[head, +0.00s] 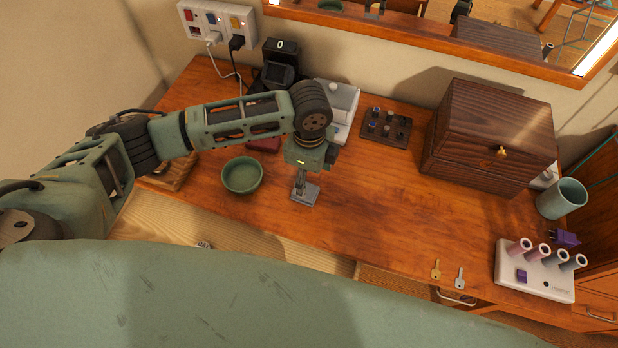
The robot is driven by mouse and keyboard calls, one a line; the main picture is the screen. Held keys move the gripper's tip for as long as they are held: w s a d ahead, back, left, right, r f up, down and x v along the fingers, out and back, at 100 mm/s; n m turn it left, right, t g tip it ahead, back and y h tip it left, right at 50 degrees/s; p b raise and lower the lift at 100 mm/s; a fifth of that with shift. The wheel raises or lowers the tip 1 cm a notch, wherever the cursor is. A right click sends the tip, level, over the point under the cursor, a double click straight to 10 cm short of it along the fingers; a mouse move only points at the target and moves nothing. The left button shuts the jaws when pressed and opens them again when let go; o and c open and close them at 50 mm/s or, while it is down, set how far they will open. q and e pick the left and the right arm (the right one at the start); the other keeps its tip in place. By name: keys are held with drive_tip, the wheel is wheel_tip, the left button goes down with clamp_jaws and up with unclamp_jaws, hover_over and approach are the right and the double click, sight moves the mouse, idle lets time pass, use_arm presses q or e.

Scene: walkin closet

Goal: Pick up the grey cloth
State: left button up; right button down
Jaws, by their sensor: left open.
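A small flat grey piece, which looks like the grey cloth (311,194), lies on the wooden dresser top (400,210) near the middle, right of the green bowl. My left gripper (300,187) points down right over it, with its fingertips at or just above it. The left gripper is open. Whether the fingers touch the cloth, I cannot tell. The gripper hides part of the cloth. My right gripper does not show.
A green bowl (242,175) stands close to the left. A dark wooden box (490,135), a small tray (386,128), a green cup (562,199) and a white device with several rollers (535,271) stand to the right.

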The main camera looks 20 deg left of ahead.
sight(308, 190)
use_arm(q)
drive_tip(key=f, duration=0.1)
drive_tip(key=f+p, duration=0.1)
drive_tip(key=f, duration=0.1)
drive_tip(key=shift+s+a, duration=0.1)
drive_tip(key=shift+s, duration=0.3)
wheel_tip(308, 190, down, 3)
drive_tip(key=shift+w+f+p, duration=0.15)
drive_tip(key=shift+f+p, duration=0.05)
drive_tip(key=shift+p, duration=0.1)
drive_tip(key=shift+f, duration=0.15)
drive_tip(key=c, duration=0.9)
drive_tip(key=shift+c, duration=0.2)
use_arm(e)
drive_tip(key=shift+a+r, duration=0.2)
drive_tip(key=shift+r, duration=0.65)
